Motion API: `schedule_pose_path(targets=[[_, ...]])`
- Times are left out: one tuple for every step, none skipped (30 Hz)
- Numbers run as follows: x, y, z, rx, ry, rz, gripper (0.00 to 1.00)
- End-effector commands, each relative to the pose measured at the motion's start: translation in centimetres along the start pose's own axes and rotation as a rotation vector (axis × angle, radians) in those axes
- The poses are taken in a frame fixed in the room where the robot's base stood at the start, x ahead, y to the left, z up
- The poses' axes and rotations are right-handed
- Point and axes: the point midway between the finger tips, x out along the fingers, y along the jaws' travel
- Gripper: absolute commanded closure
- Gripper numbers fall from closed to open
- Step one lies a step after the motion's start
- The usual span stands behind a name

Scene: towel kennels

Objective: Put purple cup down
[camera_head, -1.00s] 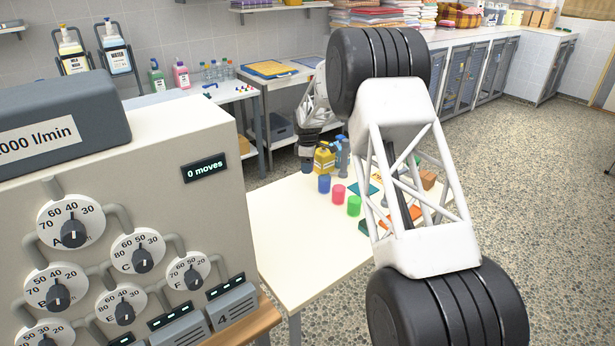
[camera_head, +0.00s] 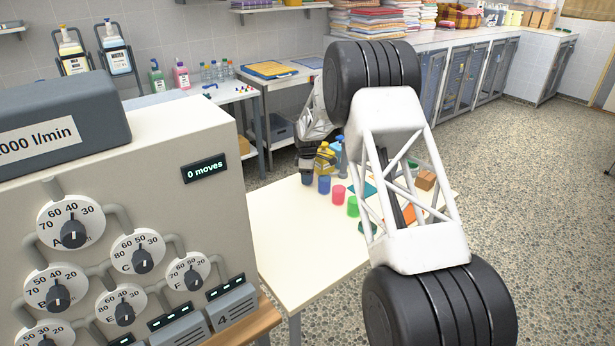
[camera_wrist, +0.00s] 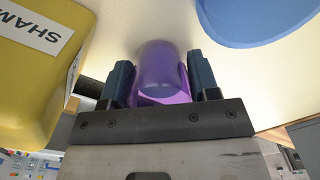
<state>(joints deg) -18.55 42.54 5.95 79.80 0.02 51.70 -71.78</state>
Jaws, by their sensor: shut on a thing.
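In the wrist view my gripper (camera_wrist: 161,78) is shut on the purple cup (camera_wrist: 160,65), with one dark finger on each side of it. The cream table top lies beyond the cup; I cannot tell whether they touch. In the head view my gripper (camera_head: 307,166) is low at the table's far left corner, and the cup is too small and dark there to make out clearly. A blue cup (camera_head: 324,184) stands just right of it and also shows in the wrist view (camera_wrist: 250,18).
A yellow shampoo bottle (camera_head: 325,158) stands close by and fills the left of the wrist view (camera_wrist: 35,75). A pink cup (camera_head: 338,193) and a green cup (camera_head: 352,206) stand further right. The near left of the table (camera_head: 290,240) is bare.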

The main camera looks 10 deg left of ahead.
Motion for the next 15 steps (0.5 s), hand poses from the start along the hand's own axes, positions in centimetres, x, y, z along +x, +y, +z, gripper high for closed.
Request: schedule_pose_path(targets=[[0.00, 0.02, 0.00, 0.000, 0.000, 0.001, 0.71], [0.00, 0.02, 0.00, 0.000, 0.000, 0.001, 0.71], [-0.01, 0.01, 0.00, 0.000, 0.000, 0.000, 0.71], [-0.01, 0.01, 0.00, 0.000, 0.000, 0.000, 0.71], [0.00, 0.01, 0.00, 0.000, 0.000, 0.000, 0.71], [-0.01, 0.01, 0.00, 0.000, 0.000, 0.000, 0.71], [0.01, 0.01, 0.00, 0.000, 0.000, 0.000, 0.71], [0.03, 0.01, 0.00, 0.000, 0.000, 0.000, 0.71], [0.09, 0.00, 0.00, 0.000, 0.000, 0.000, 0.71], [0.15, 0.00, 0.00, 0.000, 0.000, 0.000, 0.71], [0.22, 0.00, 0.00, 0.000, 0.000, 0.000, 0.71], [0.31, 0.00, 0.00, 0.000, 0.000, 0.000, 0.71], [0.33, 0.00, 0.00, 0.000, 0.000, 0.000, 0.43], [0.31, 0.01, 0.00, 0.000, 0.000, 0.000, 0.39], [0.30, 0.01, 0.00, 0.000, 0.000, 0.000, 0.32]])
